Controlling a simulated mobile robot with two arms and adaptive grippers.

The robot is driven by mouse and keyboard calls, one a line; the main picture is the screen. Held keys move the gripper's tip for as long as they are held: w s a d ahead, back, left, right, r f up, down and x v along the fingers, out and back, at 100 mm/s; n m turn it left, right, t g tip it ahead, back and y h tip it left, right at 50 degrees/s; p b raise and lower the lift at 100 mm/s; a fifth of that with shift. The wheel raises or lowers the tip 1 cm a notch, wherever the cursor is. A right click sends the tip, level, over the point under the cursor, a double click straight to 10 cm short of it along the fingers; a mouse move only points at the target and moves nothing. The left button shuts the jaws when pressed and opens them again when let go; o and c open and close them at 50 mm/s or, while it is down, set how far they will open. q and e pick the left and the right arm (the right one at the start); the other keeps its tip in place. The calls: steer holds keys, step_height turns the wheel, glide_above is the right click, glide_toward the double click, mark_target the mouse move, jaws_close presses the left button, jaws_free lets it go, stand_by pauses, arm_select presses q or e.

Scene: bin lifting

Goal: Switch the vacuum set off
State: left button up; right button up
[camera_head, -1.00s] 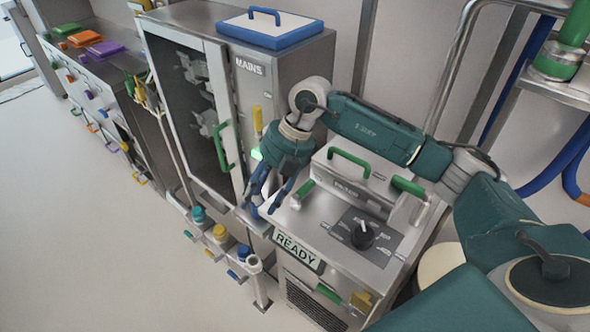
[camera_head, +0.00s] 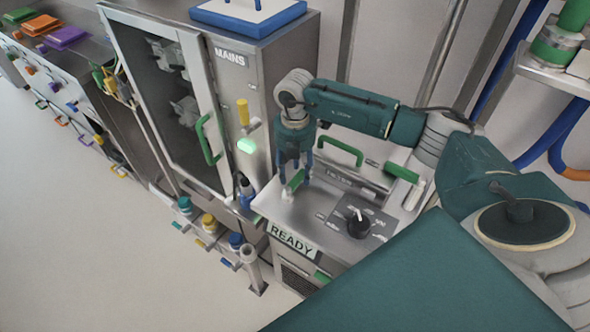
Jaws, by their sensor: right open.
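The vacuum set is a steel unit with a lit READY display (camera_head: 291,240) on its front. A black rotary knob (camera_head: 358,226) with a white pointer sits on a dark, marked panel on its top. Its lid has a green bar handle (camera_head: 341,148), with green clamp handles at the left (camera_head: 294,181) and right (camera_head: 402,173). My right gripper (camera_head: 295,182) is open and points down, its blue fingers on either side of the left green handle in this view. I cannot tell whether they touch it. My left gripper is not in view.
The MAINS cabinet (camera_head: 231,88) stands left of the unit, with a yellow lever (camera_head: 243,111) and a lit green lamp (camera_head: 246,146). Low coloured-cap fittings (camera_head: 208,223) and a post (camera_head: 251,265) stand before it. Open floor lies at left.

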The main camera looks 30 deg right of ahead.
steer(key=shift+s+f, duration=0.1)
steer(key=shift+f, duration=0.25)
steer(key=shift+c, duration=0.8)
steer(key=c, duration=0.9)
jaws_close()
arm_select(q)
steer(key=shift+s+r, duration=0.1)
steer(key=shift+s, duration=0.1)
